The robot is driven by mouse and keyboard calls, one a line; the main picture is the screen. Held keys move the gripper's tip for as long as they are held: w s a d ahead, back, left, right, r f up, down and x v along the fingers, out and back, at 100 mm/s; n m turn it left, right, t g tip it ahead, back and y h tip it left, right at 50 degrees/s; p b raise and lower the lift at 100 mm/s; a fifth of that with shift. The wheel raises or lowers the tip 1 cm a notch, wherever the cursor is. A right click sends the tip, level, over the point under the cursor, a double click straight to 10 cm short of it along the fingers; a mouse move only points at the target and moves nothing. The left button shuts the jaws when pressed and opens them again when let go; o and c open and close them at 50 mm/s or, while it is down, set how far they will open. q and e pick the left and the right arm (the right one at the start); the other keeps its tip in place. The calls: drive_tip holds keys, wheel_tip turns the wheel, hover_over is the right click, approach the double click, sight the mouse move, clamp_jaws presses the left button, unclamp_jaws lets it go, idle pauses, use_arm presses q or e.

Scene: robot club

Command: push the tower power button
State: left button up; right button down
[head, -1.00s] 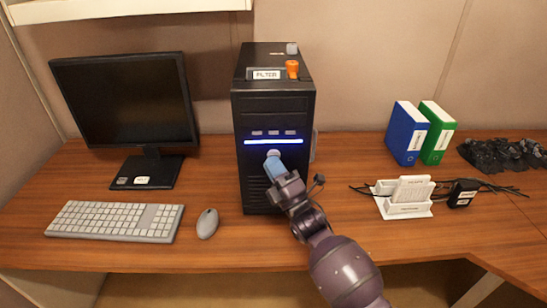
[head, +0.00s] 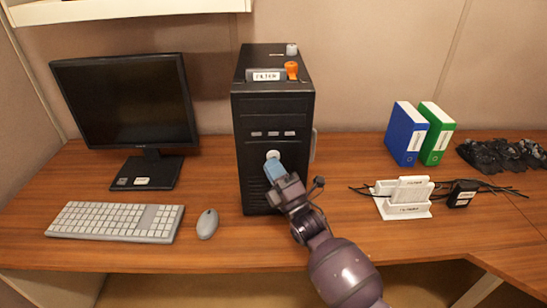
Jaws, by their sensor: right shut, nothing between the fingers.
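The black computer tower (head: 256,185) stands upright on the desk near the middle of the head view. Its round, pale power button (head: 272,154) is on the front, below a row of small ports, and no light strip glows on the front. My right gripper (head: 273,167) is shut and empty, with its light-blue fingertips at the button's lower edge. I cannot tell whether they touch it or sit just in front. My left gripper is not in view.
A dark monitor (head: 125,97), a keyboard (head: 116,221) and a mouse (head: 207,223) are on the left of the wooden desk (head: 330,245). A white router-like device (head: 404,197), cables, and blue (head: 405,133) and green (head: 437,132) binders are on the right. An orange knob (head: 291,70) tops the tower.

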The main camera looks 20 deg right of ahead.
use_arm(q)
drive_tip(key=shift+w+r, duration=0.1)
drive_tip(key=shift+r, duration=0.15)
use_arm(e)
drive_tip(key=shift+s+a, duration=0.15)
drive_tip(key=shift+s, duration=0.25)
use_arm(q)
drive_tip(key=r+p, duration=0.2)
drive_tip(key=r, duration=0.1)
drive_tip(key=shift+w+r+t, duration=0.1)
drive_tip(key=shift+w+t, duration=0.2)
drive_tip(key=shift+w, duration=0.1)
use_arm(e)
drive_tip(key=s+a, duration=0.1)
drive_tip(key=s, duration=0.4)
drive_tip(key=shift+s+a, duration=0.3)
drive_tip(key=shift+s, duration=0.1)
